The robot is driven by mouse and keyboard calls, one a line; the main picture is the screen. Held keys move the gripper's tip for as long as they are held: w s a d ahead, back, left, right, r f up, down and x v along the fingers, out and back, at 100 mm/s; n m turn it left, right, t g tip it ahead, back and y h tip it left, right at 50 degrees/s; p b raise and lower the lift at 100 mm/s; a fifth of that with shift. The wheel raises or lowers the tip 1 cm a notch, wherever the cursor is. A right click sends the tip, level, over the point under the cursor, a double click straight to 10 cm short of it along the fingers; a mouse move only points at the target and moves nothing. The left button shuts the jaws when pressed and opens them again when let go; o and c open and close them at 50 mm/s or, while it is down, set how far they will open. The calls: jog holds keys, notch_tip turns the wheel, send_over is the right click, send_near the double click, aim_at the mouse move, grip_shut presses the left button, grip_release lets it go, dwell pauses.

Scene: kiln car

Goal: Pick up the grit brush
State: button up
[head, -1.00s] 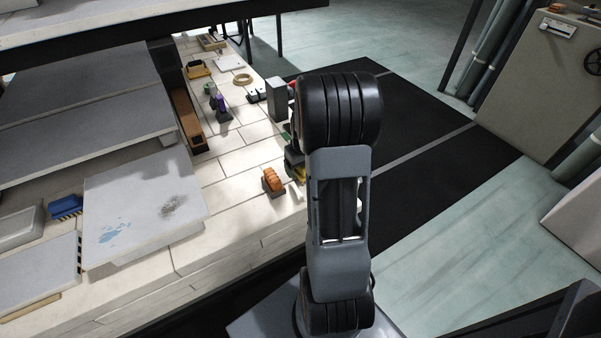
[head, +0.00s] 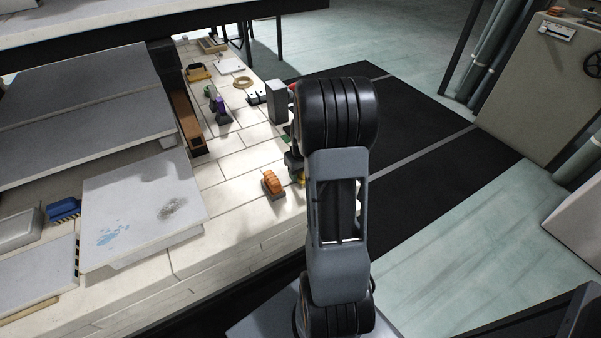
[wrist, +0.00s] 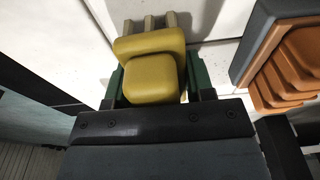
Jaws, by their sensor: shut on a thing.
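In the wrist view my gripper (wrist: 155,86) is shut on a yellow rounded block with pale ribs at its far end, which I take for the grit brush (wrist: 150,76). Its green fingers are on either side of the yellow part. The brush is over or on the pale tiled deck; I cannot tell whether it touches. In the head view my arm hides most of the gripper, and only a bit of yellow shows at its left edge.
A ribbed orange thing on a grey base (head: 273,184) stands close by, at right in the wrist view (wrist: 290,60). A grey block (head: 277,102) stands farther back. A blue thing (head: 64,210) lies far left beside a pale stained slab (head: 140,205). Some tiled deck (head: 225,170) is clear.

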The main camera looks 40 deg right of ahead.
jog(key=shift+r, duration=0.15)
jog(key=shift+r, duration=0.25)
jog(key=r, duration=0.1)
jog(key=r+p, duration=0.1)
jog(key=r, duration=0.1)
jog(key=shift+s+d+r+p, duration=0.2)
jog(key=shift+s+r+p, duration=0.05)
jog(key=shift+p, duration=0.05)
jog(key=s+d+r+p, duration=0.3)
jog(key=s+d+r, duration=0.4)
jog(key=s, duration=0.4)
jog(key=shift+s+r, duration=0.15)
jog(key=shift+r, duration=0.7)
